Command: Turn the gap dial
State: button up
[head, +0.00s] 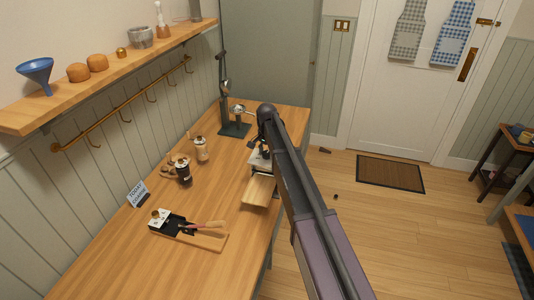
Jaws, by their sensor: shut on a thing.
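A small pale metal device (255,163) with a wooden board (258,190) in front of it sits at the right edge of the wooden bench. My gripper (263,152) points down at the top of this device, and my arm comes in over it from the lower right. The jaws are shut on a small part there, which appears to be the gap dial. The dial itself is hidden behind the gripper and arm, so its setting cannot be read.
A shelf (120,65) runs along the left wall. The front of the bench is clear.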

jog(key=shift+n, duration=0.3)
jog(key=n, duration=0.3)
jog(key=shift+s+d+n, duration=0.1)
jog(key=shift+n, duration=1.9)
jog(key=o, duration=1.1)
jog(key=shift+o, duration=0.2)
jog(key=shift+m, duration=0.4)
